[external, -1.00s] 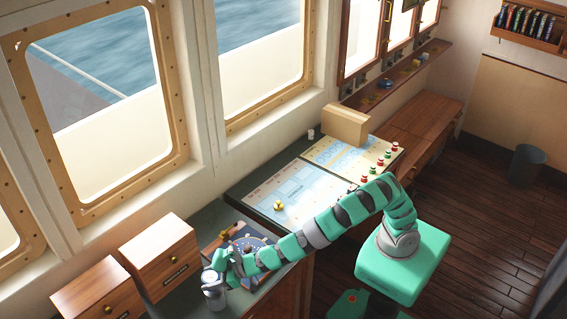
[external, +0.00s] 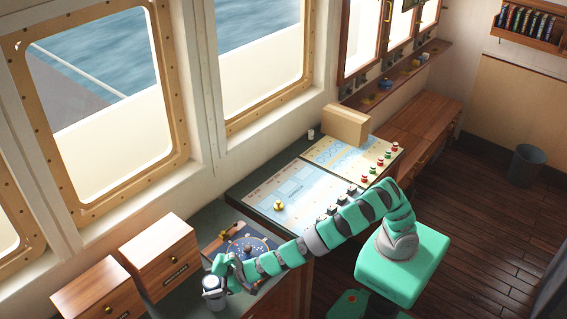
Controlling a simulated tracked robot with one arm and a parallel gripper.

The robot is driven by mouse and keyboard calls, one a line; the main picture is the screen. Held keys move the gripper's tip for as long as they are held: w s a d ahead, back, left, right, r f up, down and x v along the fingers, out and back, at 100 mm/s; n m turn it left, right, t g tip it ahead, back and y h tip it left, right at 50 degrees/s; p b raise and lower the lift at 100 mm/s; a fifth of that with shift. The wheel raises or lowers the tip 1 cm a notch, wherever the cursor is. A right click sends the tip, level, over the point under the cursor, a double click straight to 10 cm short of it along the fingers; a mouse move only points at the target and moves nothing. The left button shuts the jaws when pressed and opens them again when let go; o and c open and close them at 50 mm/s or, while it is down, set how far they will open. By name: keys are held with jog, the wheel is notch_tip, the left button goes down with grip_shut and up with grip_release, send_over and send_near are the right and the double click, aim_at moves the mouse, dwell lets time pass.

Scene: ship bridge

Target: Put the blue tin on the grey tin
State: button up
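A grey tin (external: 214,302) stands upright on the dark green counter at the lower left. My gripper (external: 217,273) is right at its top, on the far side and above. My fingers are small here and partly hide the tin's upper part, so I cannot tell whether they are open or shut, or whether they touch it. I cannot make out a separate blue tin for certain. A small blue object (external: 385,84) lies on the wall shelf at the back, too small to identify.
A dark blue instrument with a dial (external: 247,246) lies beside my forearm. A chart panel with a brass knob (external: 279,205) and a wooden box (external: 345,125) are further back. Wooden drawer boxes (external: 160,255) stand left of the tin. A bin (external: 525,165) is on the floor.

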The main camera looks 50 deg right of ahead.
jog(key=shift+r, duration=0.15)
jog(key=shift+s+d, duration=0.1)
jog(key=v, duration=1.1)
jog(key=shift+s+d+r, duration=0.15)
jog(key=shift+s+d, duration=0.1)
jog(key=shift+s, duration=0.05)
